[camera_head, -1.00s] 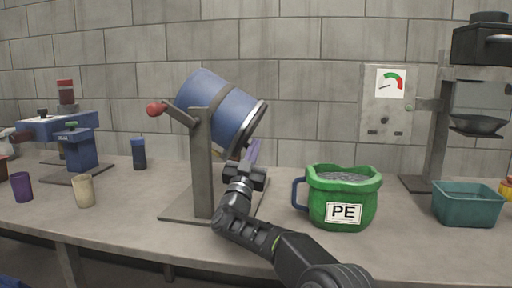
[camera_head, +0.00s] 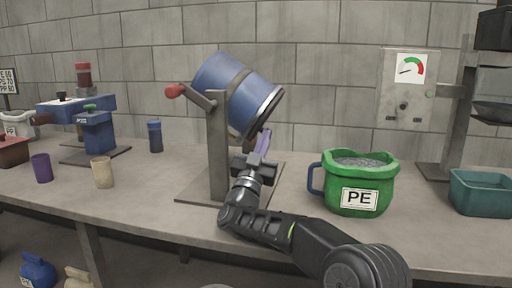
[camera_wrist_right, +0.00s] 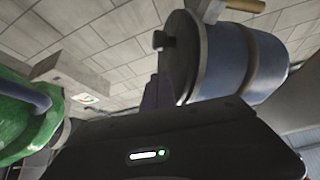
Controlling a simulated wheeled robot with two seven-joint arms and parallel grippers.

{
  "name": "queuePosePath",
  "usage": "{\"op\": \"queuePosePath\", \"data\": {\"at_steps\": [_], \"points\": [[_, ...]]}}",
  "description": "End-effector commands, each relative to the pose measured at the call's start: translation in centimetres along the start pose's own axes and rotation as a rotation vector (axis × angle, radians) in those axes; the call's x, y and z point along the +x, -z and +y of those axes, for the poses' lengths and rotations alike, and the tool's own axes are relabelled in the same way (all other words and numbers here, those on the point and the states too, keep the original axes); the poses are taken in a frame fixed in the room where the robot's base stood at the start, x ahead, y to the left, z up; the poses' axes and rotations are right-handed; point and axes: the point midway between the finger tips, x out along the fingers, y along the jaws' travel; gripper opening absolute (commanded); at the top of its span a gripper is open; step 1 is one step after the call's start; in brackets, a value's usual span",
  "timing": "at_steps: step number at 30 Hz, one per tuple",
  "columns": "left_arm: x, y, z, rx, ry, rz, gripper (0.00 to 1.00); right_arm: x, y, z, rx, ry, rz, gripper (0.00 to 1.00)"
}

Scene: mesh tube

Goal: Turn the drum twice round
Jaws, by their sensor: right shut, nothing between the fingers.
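The blue drum (camera_head: 234,94) with pale metal bands hangs tilted on a grey post stand (camera_head: 217,150), its banded end low and to the right. A crank with a red knob (camera_head: 175,91) sticks out at the left of the post. My right gripper (camera_head: 264,141) is shut and empty, its purple fingers pointing up just below the drum's lower right end; I cannot tell whether they touch it. In the right wrist view the drum (camera_wrist_right: 243,62) is at upper right, beside the shut fingers (camera_wrist_right: 155,94). My left gripper is out of view.
A green PE pitcher (camera_head: 374,177) full of grey material stands right of my forearm. Farther right are a teal bin (camera_head: 481,193) and a wall gauge box (camera_head: 407,90). A purple cup (camera_head: 41,168), a beige cup (camera_head: 102,173) and a dark blue bottle (camera_head: 155,137) stand left.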

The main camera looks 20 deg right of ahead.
Motion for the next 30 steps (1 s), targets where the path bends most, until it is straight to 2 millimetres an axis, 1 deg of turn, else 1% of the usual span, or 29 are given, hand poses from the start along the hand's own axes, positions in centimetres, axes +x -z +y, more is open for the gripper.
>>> {"op": "queuePosePath", "data": {"at_steps": [1,4,6,8,9,12,17,23,26,30], "points": [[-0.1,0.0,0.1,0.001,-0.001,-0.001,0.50,-1.1,0.6,-0.2,0.000,0.004,-0.004,0.00],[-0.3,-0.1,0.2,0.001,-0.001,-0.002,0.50,-3.1,1.9,-0.5,-0.001,0.005,-0.004,0.00],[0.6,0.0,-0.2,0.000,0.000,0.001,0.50,-4.6,2.3,-0.6,0.002,0.005,-0.002,0.00],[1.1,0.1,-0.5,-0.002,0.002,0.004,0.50,-5.5,2.8,-0.6,0.002,0.004,0.000,0.00],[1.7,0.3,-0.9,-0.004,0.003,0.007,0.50,-6.1,3.0,-0.7,0.002,0.004,0.001,0.00],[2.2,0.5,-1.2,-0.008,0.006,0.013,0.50,-6.7,3.6,-0.8,0.001,0.003,0.000,0.00],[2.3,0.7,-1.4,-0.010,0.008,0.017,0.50,-7.0,4.1,-0.8,0.000,0.000,-0.001,0.00],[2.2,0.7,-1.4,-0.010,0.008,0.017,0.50,-6.9,4.2,-0.8,-0.001,0.000,-0.001,0.00],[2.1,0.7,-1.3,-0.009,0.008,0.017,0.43,-6.8,4.2,-0.8,-0.001,0.000,-0.001,0.00],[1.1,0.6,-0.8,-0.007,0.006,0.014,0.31,-6.3,5.1,-0.9,0.000,0.000,-0.001,0.00]]}}
